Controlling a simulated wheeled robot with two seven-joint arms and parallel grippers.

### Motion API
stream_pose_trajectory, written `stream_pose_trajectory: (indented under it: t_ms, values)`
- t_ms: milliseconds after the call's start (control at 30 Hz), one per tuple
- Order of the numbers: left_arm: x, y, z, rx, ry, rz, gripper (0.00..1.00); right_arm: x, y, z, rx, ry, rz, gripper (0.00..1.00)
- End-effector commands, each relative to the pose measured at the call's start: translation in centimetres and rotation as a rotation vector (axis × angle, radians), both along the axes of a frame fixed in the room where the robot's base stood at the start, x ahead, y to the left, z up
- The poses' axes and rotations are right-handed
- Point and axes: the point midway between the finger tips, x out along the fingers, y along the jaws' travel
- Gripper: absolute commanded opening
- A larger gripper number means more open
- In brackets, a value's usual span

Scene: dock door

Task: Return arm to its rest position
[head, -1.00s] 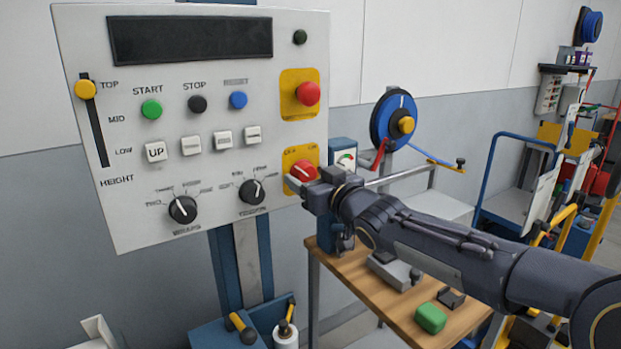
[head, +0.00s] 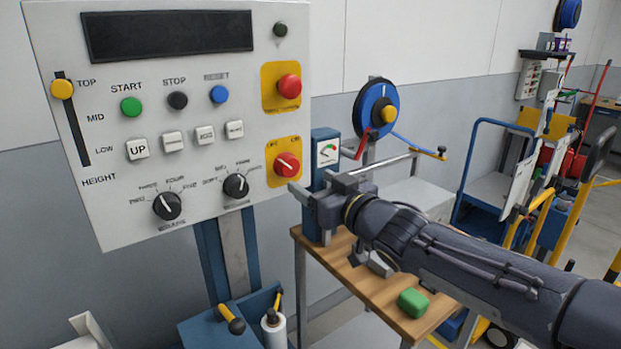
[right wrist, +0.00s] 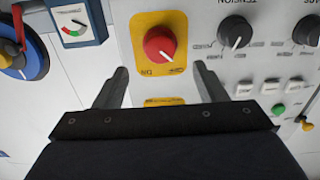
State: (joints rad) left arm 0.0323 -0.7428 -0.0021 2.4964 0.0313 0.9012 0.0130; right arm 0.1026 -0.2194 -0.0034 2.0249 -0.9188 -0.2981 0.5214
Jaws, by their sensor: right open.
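My right arm comes in from the lower right of the head view. Its gripper (head: 298,192) is just right of the control panel's lower right corner, in front of the gauge box. In the right wrist view the two fingers (right wrist: 160,88) are spread apart with nothing between them. The red rotary knob on its yellow plate (head: 287,165) is just above the gripper. That knob (right wrist: 159,44) also shows beyond the fingertips in the right wrist view, apart from them. The control panel (head: 200,75) has buttons, a height slider and dials. My left gripper is not in view.
A wooden bench (head: 372,285) with a green block (head: 413,303) lies below my right arm. A gauge box (head: 326,152) and a blue reel (head: 375,108) stand behind the gripper. A blue cart (head: 490,185) is farther right. A blue bin (head: 215,328) sits below the panel.

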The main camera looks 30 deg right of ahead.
Motion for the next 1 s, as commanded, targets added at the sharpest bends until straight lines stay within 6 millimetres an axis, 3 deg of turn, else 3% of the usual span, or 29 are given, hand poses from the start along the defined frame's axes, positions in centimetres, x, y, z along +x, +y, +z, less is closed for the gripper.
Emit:
stream_pose_trajectory:
  t_ms: [400, 567, 667, 767, 900, 1000]
  values:
    - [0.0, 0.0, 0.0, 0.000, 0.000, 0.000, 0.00, 0.0, 0.0, 0.0, 0.001, 0.002, -0.002, 0.65]
    - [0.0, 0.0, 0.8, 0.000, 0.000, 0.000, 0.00, -1.8, -1.1, -1.1, 0.031, 0.092, -0.076, 0.65]
    - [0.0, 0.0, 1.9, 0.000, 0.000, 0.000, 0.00, -5.1, -1.9, -3.8, 0.080, 0.256, -0.161, 0.65]
    - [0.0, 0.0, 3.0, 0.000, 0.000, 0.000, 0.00, -10.0, -1.3, -7.9, 0.145, 0.485, -0.205, 0.65]
    - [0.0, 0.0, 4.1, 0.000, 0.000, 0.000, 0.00, -16.9, 1.8, -12.9, 0.225, 0.775, -0.158, 0.65]
    - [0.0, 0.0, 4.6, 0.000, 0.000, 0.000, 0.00, -20.8, 4.3, -15.2, 0.267, 0.928, -0.090, 0.65]
